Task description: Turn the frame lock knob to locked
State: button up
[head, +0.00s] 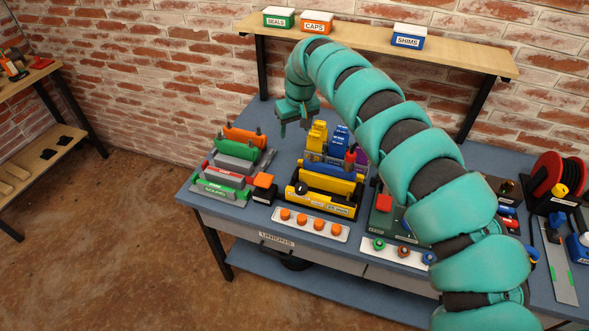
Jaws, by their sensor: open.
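A yellow and black frame fixture (327,203) stands on the blue workbench, with a small dark round knob (301,188) on its left front side. I take this to be the frame lock knob; its pointer and any lock marks are too small to read. My gripper (294,130) hangs in the air above the back left of the bench, fingers pointing down. It is open and empty, apart from the knob, and shows up and behind it in the picture.
A green, red and grey fixture (222,181) and an orange-topped block (264,184) stand left of the frame. A tray with several orange knobs (309,225) lies in front. A raised shelf (360,38) holds labelled bins.

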jog(key=s+d+f+g+h, duration=0.1)
jog(key=s+d+g, duration=0.1)
jog(key=s, duration=0.3)
jog(key=p, duration=0.3)
send_near(301, 186)
notch_tip(301, 186, down, 6)
jog(key=shift+w+f, duration=0.1)
jog(key=shift+f, duration=0.05)
jog(key=shift+a+f, duration=0.1)
jog(key=shift+f, duration=1.3)
jog(key=c, duration=1)
